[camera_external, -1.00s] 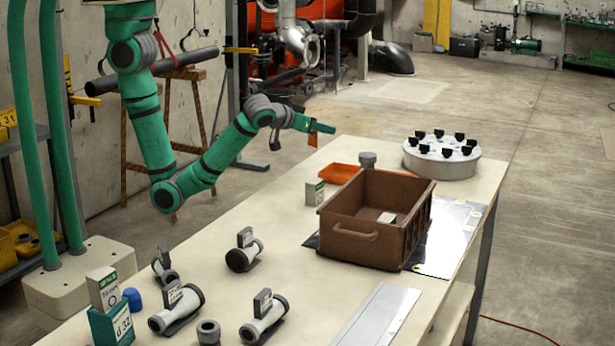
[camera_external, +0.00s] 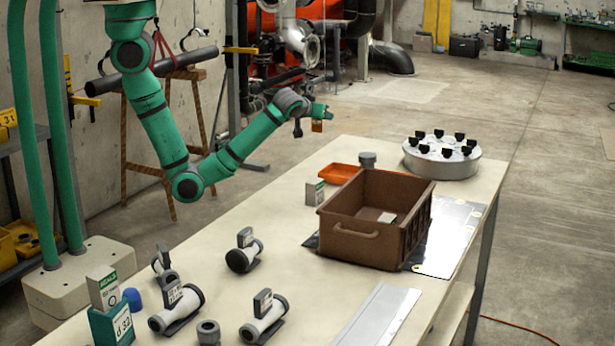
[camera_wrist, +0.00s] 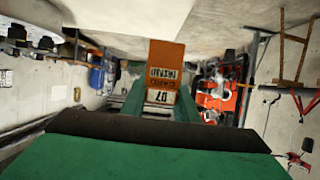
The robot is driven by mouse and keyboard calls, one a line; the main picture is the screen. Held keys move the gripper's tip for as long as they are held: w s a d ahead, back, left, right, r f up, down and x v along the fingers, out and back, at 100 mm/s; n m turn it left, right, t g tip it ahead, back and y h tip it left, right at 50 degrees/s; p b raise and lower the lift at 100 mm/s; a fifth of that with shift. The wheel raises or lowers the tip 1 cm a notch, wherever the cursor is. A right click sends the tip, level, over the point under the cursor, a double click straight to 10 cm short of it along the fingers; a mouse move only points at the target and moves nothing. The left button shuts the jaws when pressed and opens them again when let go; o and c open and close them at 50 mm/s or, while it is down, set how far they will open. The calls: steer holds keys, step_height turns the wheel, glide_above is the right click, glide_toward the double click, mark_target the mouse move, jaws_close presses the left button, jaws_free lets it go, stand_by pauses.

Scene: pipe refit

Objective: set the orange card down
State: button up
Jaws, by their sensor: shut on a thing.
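The orange card (camera_external: 317,126) hangs below my gripper (camera_external: 319,112) in the external view, in the air beyond the back edge of the table. In the wrist view the card (camera_wrist: 166,62) stands between the green fingers of my gripper (camera_wrist: 160,98). My gripper is shut on the card, clear of every surface.
The pale table (camera_external: 300,270) holds a brown crate (camera_external: 352,243), an orange tray (camera_external: 338,175), a small box (camera_external: 315,192), a round grey carousel (camera_external: 441,160) with black holders, and several pipe fittings at the front left. Bare tabletop lies left of the crate.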

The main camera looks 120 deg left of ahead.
steer(key=w+a+f, duration=0.1)
steer(key=a+f, duration=0.1)
steer(key=w+a+f, duration=0.1)
steer(key=w+f, duration=0.1)
steer(key=w+a+f, duration=0.1)
steer(key=a+f, duration=0.1)
steer(key=f, duration=0.1)
steer(key=shift+w+a, duration=0.2)
steer(key=shift+a, duration=0.15)
steer(key=shift+f, duration=1.55)
steer(key=shift+f, duration=0.1)
steer(key=o, duration=1)
steer(key=shift+r, duration=0.2)
steer(key=v, duration=1.2)
steer(key=shift+f, duration=0.15)
